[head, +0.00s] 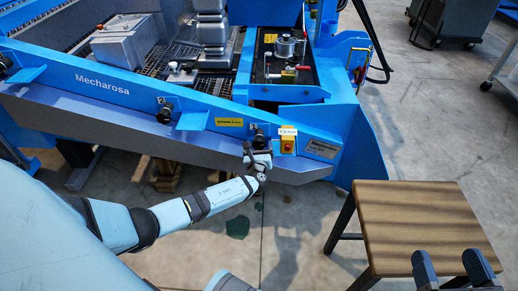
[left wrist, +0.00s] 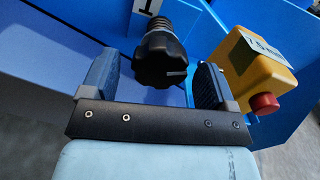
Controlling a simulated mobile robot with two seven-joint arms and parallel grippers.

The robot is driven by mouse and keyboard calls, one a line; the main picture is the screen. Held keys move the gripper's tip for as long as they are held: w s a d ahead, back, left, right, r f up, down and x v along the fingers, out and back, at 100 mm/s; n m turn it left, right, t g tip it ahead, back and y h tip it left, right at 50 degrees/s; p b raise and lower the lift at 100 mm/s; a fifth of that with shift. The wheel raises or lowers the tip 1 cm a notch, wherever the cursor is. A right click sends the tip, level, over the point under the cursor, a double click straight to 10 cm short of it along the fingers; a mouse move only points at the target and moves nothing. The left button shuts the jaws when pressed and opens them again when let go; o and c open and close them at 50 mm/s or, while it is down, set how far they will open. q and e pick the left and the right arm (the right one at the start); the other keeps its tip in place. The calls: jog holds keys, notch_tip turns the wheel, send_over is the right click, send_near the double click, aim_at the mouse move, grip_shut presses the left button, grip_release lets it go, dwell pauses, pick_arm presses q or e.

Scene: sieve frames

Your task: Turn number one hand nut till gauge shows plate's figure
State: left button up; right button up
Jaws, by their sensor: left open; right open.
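The black hand nut (left wrist: 160,62) has a white mark line and sits on a threaded stud, below a white label reading 1 (left wrist: 147,6). My left gripper (left wrist: 155,82) is open, with one finger on each side of the nut; I cannot tell whether they touch it. In the head view the nut (head: 259,140) is just above my left gripper (head: 258,157). A yellow plate (head: 229,122) has text too small to read. My right gripper (head: 451,263) is open and empty.
More black hand nuts (head: 164,108) sit along the blue machine's sloping beam (head: 110,86). A silver plate (head: 322,148) is right of the yellow box. A wooden-topped table (head: 420,215) stands at the right. Clear floor lies behind it.

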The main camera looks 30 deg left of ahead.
pick_arm(q)
jog(key=shift+w+a, duration=0.35)
jog(key=shift+w, duration=0.3)
pick_arm(e)
jog(key=shift+w+d+r+n, duration=0.1)
jog(key=shift+w+r+n, duration=0.05)
jog(key=shift+n, duration=0.15)
pick_arm(q)
jog(key=c, duration=0.9)
jog(key=shift+r, duration=0.1)
pick_arm(e)
jog(key=shift+r, duration=0.1)
